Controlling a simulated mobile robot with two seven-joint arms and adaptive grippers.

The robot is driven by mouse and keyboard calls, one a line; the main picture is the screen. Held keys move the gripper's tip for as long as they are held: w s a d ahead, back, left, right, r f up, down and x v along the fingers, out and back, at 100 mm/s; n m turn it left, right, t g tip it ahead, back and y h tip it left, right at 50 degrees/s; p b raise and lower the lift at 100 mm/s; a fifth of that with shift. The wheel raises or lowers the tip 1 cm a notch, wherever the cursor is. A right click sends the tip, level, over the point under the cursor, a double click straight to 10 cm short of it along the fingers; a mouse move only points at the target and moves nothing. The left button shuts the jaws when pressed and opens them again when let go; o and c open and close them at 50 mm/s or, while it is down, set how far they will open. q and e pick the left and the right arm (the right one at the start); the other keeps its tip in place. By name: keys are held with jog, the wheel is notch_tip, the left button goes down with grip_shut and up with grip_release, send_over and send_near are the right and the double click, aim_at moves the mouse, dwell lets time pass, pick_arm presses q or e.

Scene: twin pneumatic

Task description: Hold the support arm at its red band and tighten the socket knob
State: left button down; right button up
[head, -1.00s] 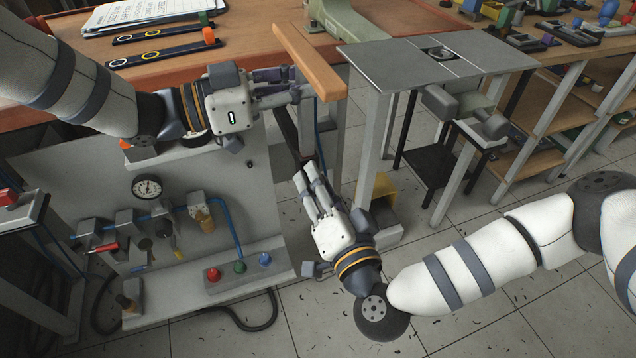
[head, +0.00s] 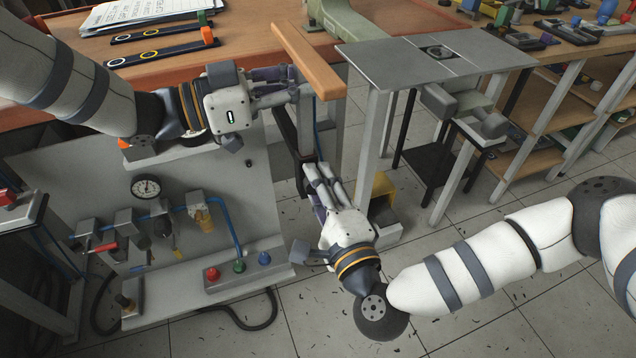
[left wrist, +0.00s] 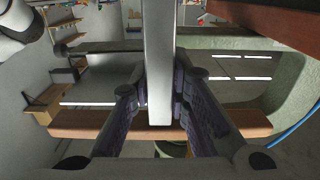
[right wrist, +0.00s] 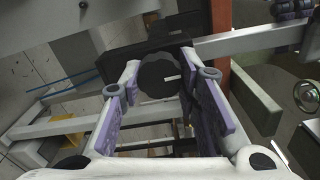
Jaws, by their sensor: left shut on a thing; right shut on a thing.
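My left gripper (head: 298,88) is beside the workbench's front edge. In the left wrist view its purple-padded fingers (left wrist: 160,112) are shut on a pale grey bar, the support arm (left wrist: 159,50). The red band does not show between those fingers; it may be covered. My right gripper (head: 316,172) is lower, pointing up and away. In the right wrist view its fingers (right wrist: 165,92) are closed around a dark round socket knob (right wrist: 158,76) at a black block (right wrist: 118,62). The pale support arm (right wrist: 250,42) runs right from there. The knob is hidden in the head view.
An orange-brown wooden board (head: 308,62) sticks out close to the left gripper. A grey-topped stand (head: 400,60) is right of the grippers. A panel with a gauge (head: 146,187) and coloured buttons (head: 238,266) is at left. Open floor (head: 330,310) lies in front.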

jog(key=m, duration=0.5)
jog(key=shift+f+m, duration=0.1)
jog(key=shift+m, duration=0.2)
jog(key=m, duration=0.4)
jog(key=shift+a, duration=0.1)
jog(key=m, duration=0.5)
jog(key=shift+s, duration=0.1)
jog(key=shift+a+m, duration=0.1)
jog(key=shift+m, duration=2.1)
jog(key=o, duration=1.2)
